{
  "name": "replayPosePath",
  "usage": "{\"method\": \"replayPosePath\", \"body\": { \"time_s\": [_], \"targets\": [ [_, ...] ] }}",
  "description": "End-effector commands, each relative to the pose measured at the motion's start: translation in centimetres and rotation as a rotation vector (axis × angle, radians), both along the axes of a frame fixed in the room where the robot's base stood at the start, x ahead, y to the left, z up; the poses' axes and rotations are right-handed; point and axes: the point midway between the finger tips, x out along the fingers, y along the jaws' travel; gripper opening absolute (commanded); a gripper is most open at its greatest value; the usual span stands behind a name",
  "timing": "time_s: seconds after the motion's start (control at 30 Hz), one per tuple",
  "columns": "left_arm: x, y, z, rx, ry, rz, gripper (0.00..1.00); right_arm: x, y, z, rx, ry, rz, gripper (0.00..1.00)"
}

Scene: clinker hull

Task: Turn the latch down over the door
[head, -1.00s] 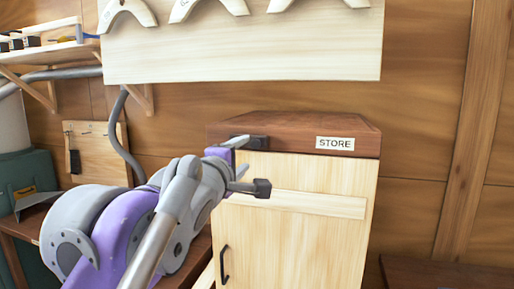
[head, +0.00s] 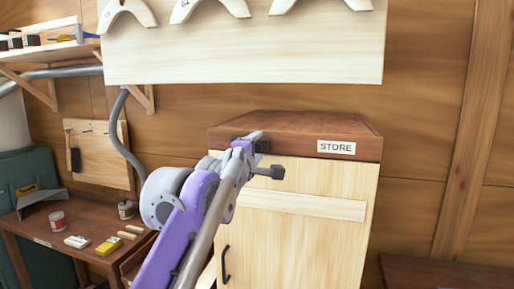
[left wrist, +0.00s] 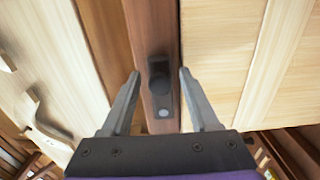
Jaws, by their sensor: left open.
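The dark latch (head: 263,147) is on the brown top rail of the STORE cabinet, partly hidden by my left gripper in the head view. In the left wrist view the latch (left wrist: 158,78) lies along the rail, with a raised dark knob and a pale round spot at its near end. The pale wooden door (head: 300,240) looks shut below the rail. My left gripper (head: 258,140) is at the latch. Its fingers (left wrist: 159,73) are open, one on each side of the latch, with visible gaps. Contact cannot be told. My right gripper is not in view.
A dark handle (head: 226,264) is on the door's left side. A pale board (head: 240,62) with curved pieces hangs above the cabinet. A low bench (head: 40,225) with small items stands left. The wall right of the cabinet is clear.

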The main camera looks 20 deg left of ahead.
Motion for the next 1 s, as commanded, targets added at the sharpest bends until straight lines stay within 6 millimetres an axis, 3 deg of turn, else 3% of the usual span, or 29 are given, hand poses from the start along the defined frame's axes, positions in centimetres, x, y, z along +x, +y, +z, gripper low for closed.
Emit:
{"method": "replayPosePath", "body": {
  "time_s": [0.07,0.4,1.0],
  "targets": [
    [-0.01,0.0,-0.02,0.0,0.0,0.0,0.58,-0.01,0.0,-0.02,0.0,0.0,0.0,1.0],
    [-0.03,0.01,-0.01,0.0,0.0,0.0,0.0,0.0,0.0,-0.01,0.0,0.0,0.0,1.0],
    [-0.03,0.01,0.0,0.0,0.0,0.0,0.0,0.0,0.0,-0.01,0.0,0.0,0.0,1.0]
  ]
}}
